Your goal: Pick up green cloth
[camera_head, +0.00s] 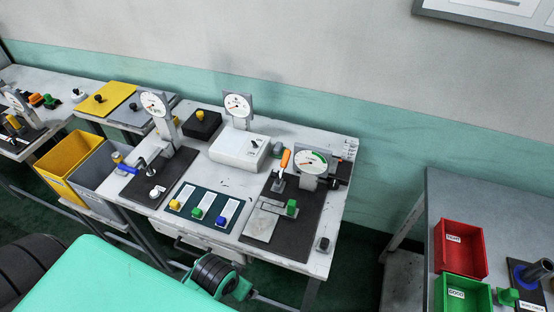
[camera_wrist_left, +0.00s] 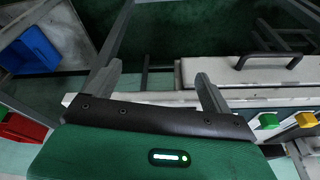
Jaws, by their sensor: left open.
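I cannot make out a green cloth in either view. My left gripper (camera_wrist_left: 158,88) shows in the left wrist view with its two grey fingers wide apart and nothing between them. It is in front of the table's edge, above the floor and frame bars. In the head view my green left arm comes in from the lower left, and its black-ringed joint is in front of the middle table. The fingers cannot be made out there. My right gripper is in neither view.
The middle table (camera_head: 331,212) holds dial gauges, a white box (camera_head: 238,150) and a dark mat with yellow, green and blue blocks. A red bin (camera_head: 460,247) and a green bin (camera_head: 442,295) stand on the right table. A drawer handle (camera_wrist_left: 270,60) is near my left gripper.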

